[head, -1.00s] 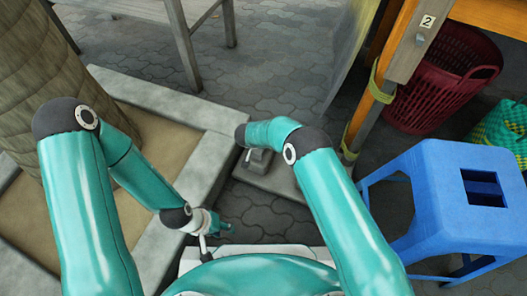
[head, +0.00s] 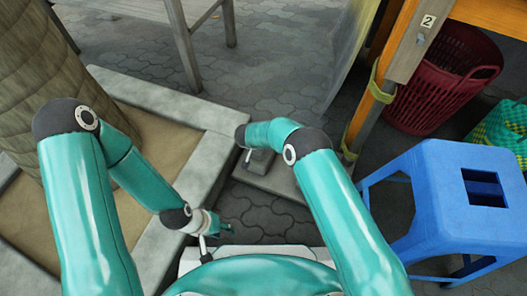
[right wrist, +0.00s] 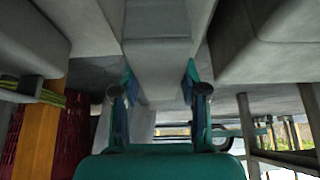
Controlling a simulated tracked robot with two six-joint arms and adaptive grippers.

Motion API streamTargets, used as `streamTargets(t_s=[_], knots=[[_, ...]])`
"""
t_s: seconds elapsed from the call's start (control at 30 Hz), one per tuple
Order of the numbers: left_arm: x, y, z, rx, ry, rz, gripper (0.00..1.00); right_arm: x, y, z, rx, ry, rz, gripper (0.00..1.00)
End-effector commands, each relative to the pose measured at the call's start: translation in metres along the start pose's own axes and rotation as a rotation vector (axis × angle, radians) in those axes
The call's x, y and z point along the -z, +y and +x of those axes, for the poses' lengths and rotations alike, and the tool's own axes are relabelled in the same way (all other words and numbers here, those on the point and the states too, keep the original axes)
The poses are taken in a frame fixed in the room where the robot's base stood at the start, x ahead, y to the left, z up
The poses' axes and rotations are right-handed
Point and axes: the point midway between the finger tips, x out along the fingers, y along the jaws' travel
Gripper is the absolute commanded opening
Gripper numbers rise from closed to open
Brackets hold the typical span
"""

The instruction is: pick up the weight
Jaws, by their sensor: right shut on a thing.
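The weight looks like a grey block; a small part of it shows (head: 258,160) beside the end of my right arm in the head view. In the right wrist view the grey weight (right wrist: 157,75) stands between the two fingers of my right gripper (right wrist: 159,88), which is shut on it. In the head view my right arm hides most of that gripper. I cannot tell whether the weight touches the slab under it. My left gripper (head: 222,227) hangs over the paving at lower centre, away from the weight; its jaw gap is too small to tell.
A concrete slab (head: 283,180) lies under the weight. A stone planter kerb (head: 165,100) with a trunk is at left. A blue stool (head: 440,190), a wooden table leg (head: 370,100) and a red basket (head: 440,85) crowd the right. Open paving (head: 275,60) lies beyond.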

Motion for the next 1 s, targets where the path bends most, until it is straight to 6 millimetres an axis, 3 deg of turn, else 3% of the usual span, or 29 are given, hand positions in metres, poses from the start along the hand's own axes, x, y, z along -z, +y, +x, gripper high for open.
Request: streamTargets(t_s=[0.57,0.77,1.0], knots=[[0.000,0.003,-0.009,0.000,0.000,0.000,0.39,0.014,-0.002,-0.015,0.004,0.012,0.003,0.00],[0.000,0.008,-0.023,0.000,0.000,0.000,0.39,0.029,-0.003,-0.040,0.006,0.014,0.003,0.00],[0.000,0.017,-0.046,0.000,0.000,0.000,0.39,0.053,-0.003,-0.083,0.007,0.014,0.003,0.00]])
